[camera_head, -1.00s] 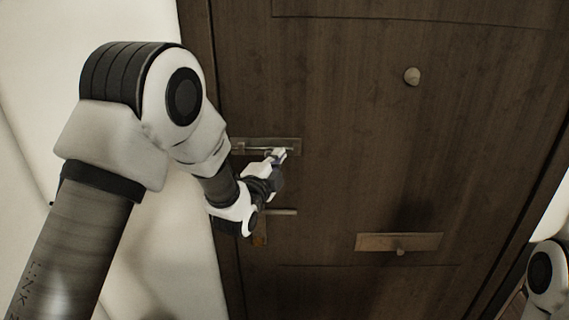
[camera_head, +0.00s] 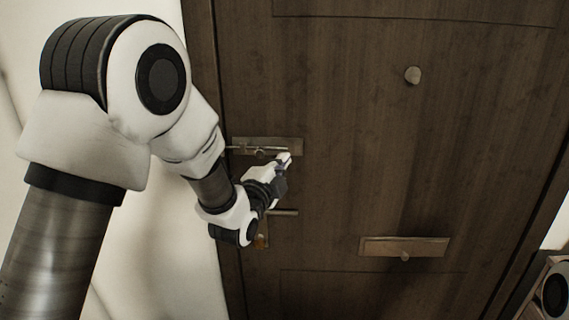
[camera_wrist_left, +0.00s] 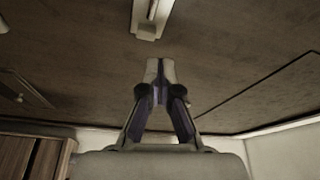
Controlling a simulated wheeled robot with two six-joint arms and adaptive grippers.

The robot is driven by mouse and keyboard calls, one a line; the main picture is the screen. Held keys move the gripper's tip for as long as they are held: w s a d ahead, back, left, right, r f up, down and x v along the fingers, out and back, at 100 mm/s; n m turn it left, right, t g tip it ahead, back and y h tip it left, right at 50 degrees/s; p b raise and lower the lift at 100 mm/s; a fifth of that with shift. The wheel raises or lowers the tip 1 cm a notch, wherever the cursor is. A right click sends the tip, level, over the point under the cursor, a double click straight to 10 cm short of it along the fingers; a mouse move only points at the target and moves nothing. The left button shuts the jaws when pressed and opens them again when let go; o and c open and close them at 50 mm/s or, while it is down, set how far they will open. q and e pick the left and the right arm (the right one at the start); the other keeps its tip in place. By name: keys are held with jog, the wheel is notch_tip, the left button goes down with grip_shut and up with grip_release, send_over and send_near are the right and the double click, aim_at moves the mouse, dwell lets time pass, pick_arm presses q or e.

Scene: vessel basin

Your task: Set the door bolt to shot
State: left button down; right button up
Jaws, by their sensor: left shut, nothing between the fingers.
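The door bolt (camera_head: 285,143) is a metal plate with a thin rod and a small knob, mounted on the dark wooden door near its left edge. The rod runs along the plate towards the door's left edge; whether its end sits in a keeper is too small to tell. My left gripper (camera_head: 286,160) is shut and empty, just below the right end of the plate. In the left wrist view, the shut fingertips (camera_wrist_left: 160,70) point at the door below the end of the bolt plate (camera_wrist_left: 147,32), apart from it in the picture.
A lever handle (camera_head: 284,212) sits below my left gripper, partly behind my wrist. The door's middle is clear. Part of my right arm shows at the lower right.

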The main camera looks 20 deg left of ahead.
pick_arm(q)
jog(key=shift+s+a+b, duration=0.65)
jog(key=shift+s+b, duration=0.05)
jog(key=shift+s, duration=1.95)
jog(key=s+a+f+n+g, duration=0.1)
jog(key=s+f+g, duration=0.2)
jog(key=f, duration=0.9)
jog(key=s+f+n+g, duration=0.1)
jog(key=s+f+g, duration=0.25)
jog(key=f, duration=0.85)
jog(key=s+a+f+g, duration=0.1)
jog(key=s+f+g, duration=0.25)
jog(key=f, duration=0.85)
jog(key=s+f+n+g, duration=0.4)
jog(key=s+f+n, duration=0.2)
jog(key=s, duration=0.6)
jog(key=s+f+n+g, duration=0.5)
jog(key=s+f+n, duration=0.2)
jog(key=s, duration=0.6)
jog(key=shift+s+n+y, duration=0.15)
jog(key=shift+n+y, duration=0.25)
jog(key=shift+n, duration=0.2)
